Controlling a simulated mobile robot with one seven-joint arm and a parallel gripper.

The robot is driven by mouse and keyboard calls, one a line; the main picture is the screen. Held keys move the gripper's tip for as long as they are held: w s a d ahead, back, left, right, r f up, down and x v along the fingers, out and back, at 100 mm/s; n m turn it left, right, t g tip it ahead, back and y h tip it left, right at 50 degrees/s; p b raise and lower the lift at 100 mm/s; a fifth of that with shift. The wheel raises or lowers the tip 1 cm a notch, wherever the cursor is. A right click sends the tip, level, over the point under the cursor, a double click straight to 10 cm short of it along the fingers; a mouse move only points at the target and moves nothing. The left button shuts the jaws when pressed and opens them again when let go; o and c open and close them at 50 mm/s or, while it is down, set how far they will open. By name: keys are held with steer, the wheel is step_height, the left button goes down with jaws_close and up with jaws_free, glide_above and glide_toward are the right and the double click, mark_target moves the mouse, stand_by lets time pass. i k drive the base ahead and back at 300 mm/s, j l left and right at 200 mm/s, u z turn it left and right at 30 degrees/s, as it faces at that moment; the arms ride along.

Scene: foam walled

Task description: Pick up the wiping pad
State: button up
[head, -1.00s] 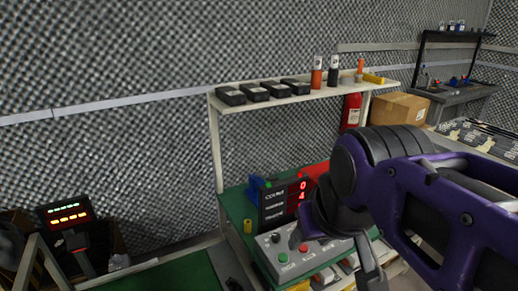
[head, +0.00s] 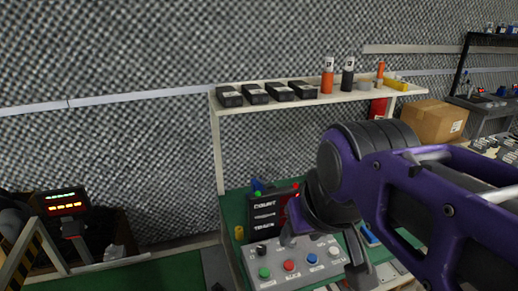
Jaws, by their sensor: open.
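I cannot make out a wiping pad for sure in the head view. A small blue item (head: 369,236) lies on the green bench top behind my gripper, partly covered, and I cannot tell what it is. My gripper (head: 320,252) is open, at the end of my purple arm, in front of the bench and over the grey button box in the picture. Nothing shows between its fingers. My arm hides much of the right part of the bench.
The grey button box (head: 290,262) and a dark count display (head: 276,213) stand on the green bench (head: 232,208). A shelf (head: 290,103) above holds black boxes and bottles. A cardboard box (head: 436,121) stands at right, a lit red-and-green display (head: 67,203) at left.

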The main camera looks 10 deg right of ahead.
mark_target(370, 240)
steer(key=i+l+u, duration=0.1)
steer(key=l, duration=0.7)
steer(key=i+l+u, duration=0.1)
steer(key=l, duration=0.75)
